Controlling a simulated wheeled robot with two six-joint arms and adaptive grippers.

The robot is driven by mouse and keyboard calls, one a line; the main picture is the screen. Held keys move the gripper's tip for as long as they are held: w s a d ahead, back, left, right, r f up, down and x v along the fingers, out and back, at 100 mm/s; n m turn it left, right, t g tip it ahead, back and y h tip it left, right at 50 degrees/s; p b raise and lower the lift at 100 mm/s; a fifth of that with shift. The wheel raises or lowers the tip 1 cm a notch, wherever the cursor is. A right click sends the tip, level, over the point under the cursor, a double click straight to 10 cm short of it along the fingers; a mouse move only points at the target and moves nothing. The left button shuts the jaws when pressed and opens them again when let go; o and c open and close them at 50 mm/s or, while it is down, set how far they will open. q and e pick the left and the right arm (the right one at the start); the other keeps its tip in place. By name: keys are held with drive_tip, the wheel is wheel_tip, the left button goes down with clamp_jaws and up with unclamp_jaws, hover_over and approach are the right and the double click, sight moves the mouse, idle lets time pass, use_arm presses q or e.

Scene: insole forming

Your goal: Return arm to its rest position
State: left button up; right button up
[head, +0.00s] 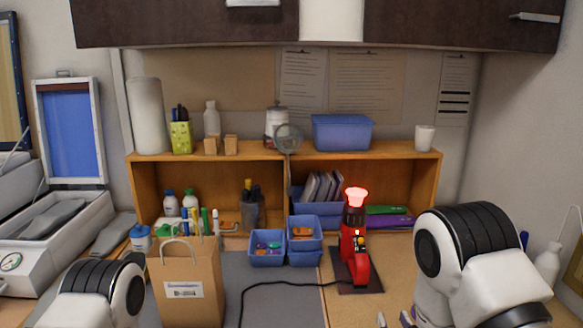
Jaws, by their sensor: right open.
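My right arm (475,265) stands at the right front with its joint raised. Only small tips of my right gripper (394,320) show at the bottom edge, apart from each other, with nothing visible between them. My left arm (100,292) is at the lower left, and its gripper is not in view. A red heating tool (355,245) stands upright on a dark plate, its top glowing red. At the left, the forming machine (30,240) has its blue-lined lid (69,130) raised, and a grey insole (52,219) lies in it. Another grey insole (113,234) lies beside it.
A brown paper bag (188,285) stands at the front left, close to my left arm. Small blue bins (267,260) sit mid-table before a wooden shelf (270,155). A black cable (270,284) crosses the grey mat (285,308). A white bottle (548,264) stands at the far right.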

drive_tip(key=s+d+f+m+g+h, duration=0.15)
drive_tip(key=s+f+g, duration=0.3)
drive_tip(key=f, duration=0.45)
drive_tip(key=s+d+f+g, duration=0.3)
drive_tip(key=s+f, duration=0.3)
drive_tip(key=f, duration=0.2)
drive_tip(key=s+f+g, duration=0.4)
drive_tip(key=s+g, duration=0.1)
drive_tip(key=s, duration=0.5)
drive_tip(key=s+f+g, duration=0.4)
drive_tip(key=s+g, duration=0.1)
drive_tip(key=s, duration=0.5)
drive_tip(key=shift+a+f+n+y, duration=0.3)
drive_tip(key=shift+a+n+y, duration=0.1)
drive_tip(key=shift+n+y, duration=0.05)
drive_tip(key=shift+s+d, duration=0.1)
